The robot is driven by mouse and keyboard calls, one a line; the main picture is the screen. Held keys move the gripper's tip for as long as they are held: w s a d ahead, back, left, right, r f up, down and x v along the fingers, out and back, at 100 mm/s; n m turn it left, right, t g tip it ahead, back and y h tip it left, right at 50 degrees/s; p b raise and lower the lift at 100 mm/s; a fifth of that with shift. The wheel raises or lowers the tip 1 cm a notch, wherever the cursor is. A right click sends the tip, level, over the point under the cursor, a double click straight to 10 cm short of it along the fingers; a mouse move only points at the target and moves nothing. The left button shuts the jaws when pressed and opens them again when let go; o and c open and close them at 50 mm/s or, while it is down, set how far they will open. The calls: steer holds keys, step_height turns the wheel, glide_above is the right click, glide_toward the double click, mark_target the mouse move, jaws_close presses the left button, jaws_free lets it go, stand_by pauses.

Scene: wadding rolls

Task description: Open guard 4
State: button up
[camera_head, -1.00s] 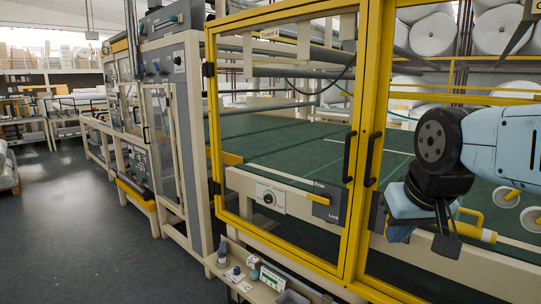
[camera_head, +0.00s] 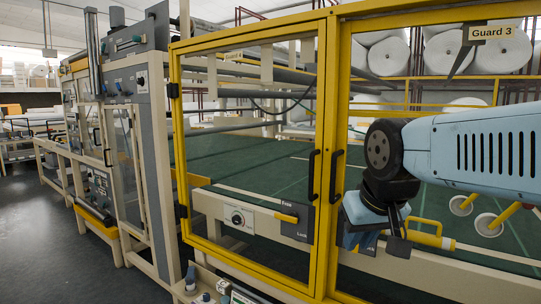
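Behind the lower pane is a grey Free/Lock plate (camera_head: 299,230) with a yellow lever (camera_head: 286,218) lying about level. My gripper (camera_head: 382,244) hangs to the right of the handle, in front of the neighbouring guard, apart from guard 4's handle. It points down and seems empty; its finger opening is unclear from this angle.
Guard 3, with its label (camera_head: 493,33), adjoins on the right; its black handle (camera_head: 335,175) is beside guard 4's. A small shelf with items (camera_head: 207,297) stands low in front of guard 4. Open dark floor (camera_head: 50,240) lies to the left. White rolls (camera_head: 388,53) sit behind.

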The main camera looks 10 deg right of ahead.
steer(key=o, duration=0.4)
steer(key=shift+m+h, duration=0.4)
steer(key=shift+m, duration=0.2)
steer(key=w+r, duration=0.5)
steer(key=w, duration=0.2)
steer(key=shift+d+r, duration=0.2)
steer(key=shift+r, duration=0.2)
steer(key=m+g+h, duration=0.2)
steer(key=m, duration=0.3)
glide_toward(311, 160)
steer(key=x, duration=1.2)
steer(key=shift+f, duration=0.1)
jaws_close()
